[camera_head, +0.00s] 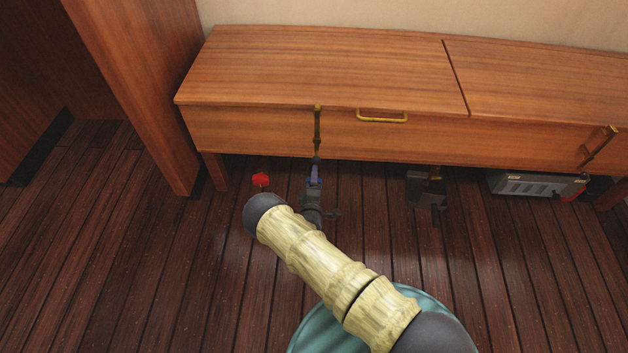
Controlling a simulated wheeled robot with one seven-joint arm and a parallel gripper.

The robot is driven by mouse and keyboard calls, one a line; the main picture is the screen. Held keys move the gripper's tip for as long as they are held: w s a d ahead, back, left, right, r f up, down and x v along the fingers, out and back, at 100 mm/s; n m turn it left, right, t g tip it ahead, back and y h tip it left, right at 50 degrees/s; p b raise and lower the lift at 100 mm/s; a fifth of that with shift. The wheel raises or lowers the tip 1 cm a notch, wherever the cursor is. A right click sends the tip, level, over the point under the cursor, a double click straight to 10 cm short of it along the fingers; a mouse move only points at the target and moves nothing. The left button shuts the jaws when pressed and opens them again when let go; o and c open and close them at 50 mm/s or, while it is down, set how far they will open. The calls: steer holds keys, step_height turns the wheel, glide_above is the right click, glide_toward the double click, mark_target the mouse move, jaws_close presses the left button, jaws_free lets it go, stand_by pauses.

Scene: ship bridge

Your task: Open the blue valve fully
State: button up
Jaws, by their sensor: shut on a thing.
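A red valve handle (261,180) stands to the left of my gripper. The wooden bench (310,65) overhangs, with a brass handle (382,117) on its front. A dark device (426,190) and a grey box (532,184) sit underneath. The plank floor at left is clear.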

steer(key=shift+n, duration=0.4)
steer(key=o, duration=0.9)
steer(key=shift+o, duration=0.2)
steer(key=shift+s, duration=0.15)
steer(key=s+p, duration=0.3)
steer(key=s, duration=0.4)
steer(key=shift+s+a, duration=0.15)
